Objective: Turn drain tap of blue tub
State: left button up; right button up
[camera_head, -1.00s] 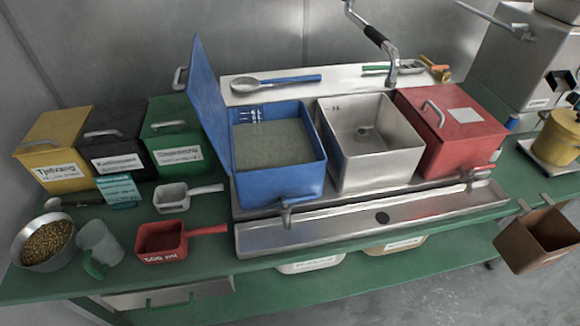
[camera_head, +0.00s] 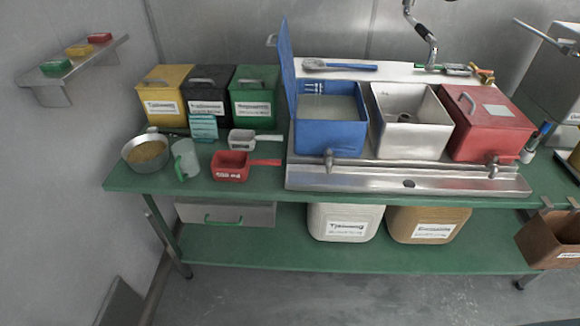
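The blue tub (camera_head: 330,138) stands on the steel counter unit with its blue lid (camera_head: 287,75) tilted up open at its left side. Greyish contents (camera_head: 332,107) show inside it. Its drain tap (camera_head: 329,160) is a small metal tap low on the front, over the steel drip tray (camera_head: 345,178). I cannot tell whether the tap is open or closed. No flow shows below it. Neither of my grippers is in view.
An open steel tub (camera_head: 408,135) and a closed red tub (camera_head: 490,135) with its own tap stand to the right. A red scoop (camera_head: 231,166), a white scoop (camera_head: 243,139), a jug (camera_head: 186,160) and a bowl of beans (camera_head: 146,152) sit left. Bins stand on the lower shelf (camera_head: 285,250). Floor in front is clear.

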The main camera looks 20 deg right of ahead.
aim_at(330, 150)
jog(key=z, duration=0.8)
jog(key=k, duration=0.2)
jog(key=u, duration=1.35)
jog(key=i, duration=1.05)
jog(key=z, duration=0.9)
